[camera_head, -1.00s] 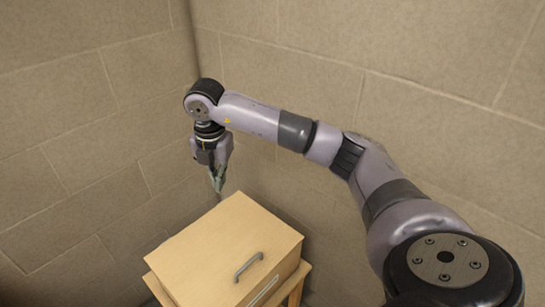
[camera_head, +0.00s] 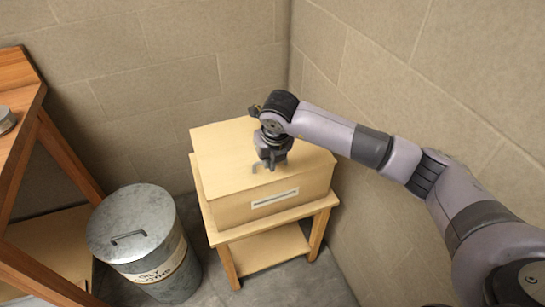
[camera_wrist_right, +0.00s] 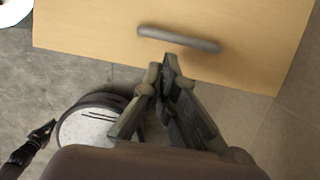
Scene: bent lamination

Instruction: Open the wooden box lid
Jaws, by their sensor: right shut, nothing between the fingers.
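The wooden box (camera_head: 255,205) is pale wood and stands on a small wooden table. Its lid (camera_head: 220,145) looks closed. A grey bar handle (camera_wrist_right: 178,38) lies on the lid near the front edge; in the head view only part of the handle (camera_head: 255,165) shows beside my gripper. My right gripper (camera_head: 272,163) is over the lid at the handle. In the right wrist view my right gripper (camera_wrist_right: 166,65) has its fingertips together and empty, just below the handle in the picture; I cannot tell if they touch it.
A metal bin (camera_head: 148,245) with a lid stands left of the small table (camera_head: 225,236). A wooden workbench (camera_head: 15,110) is at the far left. Stone walls (camera_head: 150,65) close in behind and to the right of the box. Grey floor shows around the table.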

